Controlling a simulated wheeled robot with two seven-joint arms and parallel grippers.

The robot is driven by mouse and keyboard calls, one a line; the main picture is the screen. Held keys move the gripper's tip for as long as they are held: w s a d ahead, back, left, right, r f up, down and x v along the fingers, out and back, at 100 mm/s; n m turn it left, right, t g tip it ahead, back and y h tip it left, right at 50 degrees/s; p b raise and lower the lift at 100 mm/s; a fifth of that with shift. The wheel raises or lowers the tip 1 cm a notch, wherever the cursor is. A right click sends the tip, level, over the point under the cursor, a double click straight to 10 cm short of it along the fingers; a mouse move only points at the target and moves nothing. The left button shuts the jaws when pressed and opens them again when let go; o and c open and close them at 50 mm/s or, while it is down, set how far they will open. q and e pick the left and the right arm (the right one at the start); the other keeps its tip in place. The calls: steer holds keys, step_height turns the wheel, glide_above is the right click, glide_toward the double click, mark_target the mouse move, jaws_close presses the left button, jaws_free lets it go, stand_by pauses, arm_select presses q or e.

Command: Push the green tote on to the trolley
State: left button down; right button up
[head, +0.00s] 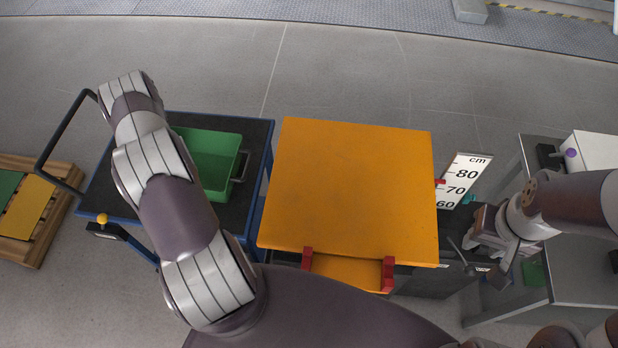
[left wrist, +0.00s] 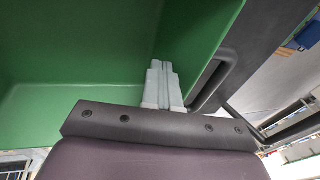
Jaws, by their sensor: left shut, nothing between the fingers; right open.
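The green tote (head: 215,160) sits on the dark top of the blue-framed trolley (head: 258,135), toward its right side. My left arm crosses in front of the trolley and hides the tote's left part. The left gripper is hidden in the head view. In the left wrist view its fingers (left wrist: 160,75) are shut and empty, in front of the green tote wall (left wrist: 100,50), close to its dark handle (left wrist: 208,82); I cannot tell whether they touch. My right gripper (head: 484,268) is open and empty, low at the right.
An orange-topped unit (head: 350,190) with red brackets stands right of the trolley. A height scale (head: 463,180) is beside it. A grey table (head: 575,270) is at the right. A wooden pallet (head: 45,225) lies at the far left. The floor behind is clear.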

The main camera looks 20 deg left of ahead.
arm_select(q)
steer(key=shift+s+a+f+b, duration=0.1)
steer(key=shift+a+b, duration=0.05)
steer(key=shift+a, duration=0.25)
steer(key=shift+s+a+f+b, duration=0.1)
steer(key=shift+a+b, duration=0.05)
steer(key=shift+a, duration=0.2)
steer(key=shift+s+a+r+b, duration=0.15)
steer(key=shift+a+b, duration=0.1)
steer(key=shift+a, duration=0.25)
steer(key=shift+s+a+f+b, duration=0.1)
steer(key=shift+a+b, duration=0.1)
steer(key=shift+a, duration=0.25)
steer(key=shift+s+a+b, duration=0.15)
steer(key=shift+a+b, duration=0.45)
steer(key=shift+a, duration=0.05)
steer(key=shift+s+a+b, duration=0.2)
steer(key=shift+a+b, duration=0.25)
steer(key=shift+a, duration=0.15)
steer(key=shift+a+r, duration=0.15)
steer(key=shift+a, duration=0.1)
